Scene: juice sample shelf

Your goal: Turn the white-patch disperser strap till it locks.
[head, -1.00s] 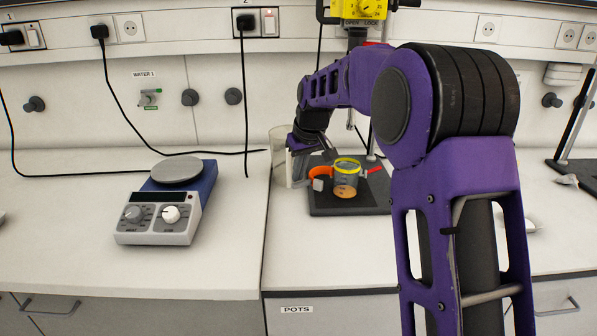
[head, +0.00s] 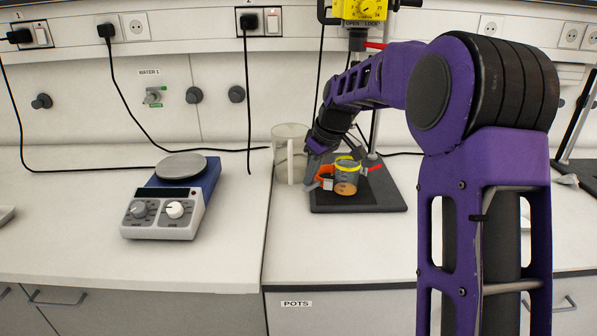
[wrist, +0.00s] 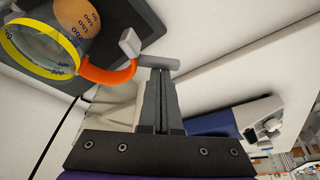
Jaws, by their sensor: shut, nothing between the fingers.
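The strap is an orange band (wrist: 107,72) beside the clear beaker with a yellow rim (wrist: 45,45) in the wrist view. A white patch block (wrist: 130,42) stands on the band, and a short grey bar (wrist: 159,62) sits at its end. My gripper (wrist: 160,73) is shut and empty, its fingertips right at the grey bar; I cannot tell whether they touch. In the head view the orange band (head: 325,171) is left of the beaker (head: 347,177), and my gripper (head: 319,160) is close by, partly hiding it. Whether the strap is locked cannot be seen.
The beaker stands on a dark base plate (head: 385,200) under a yellow unit (head: 358,10). A red lever (head: 375,168) is to its right.

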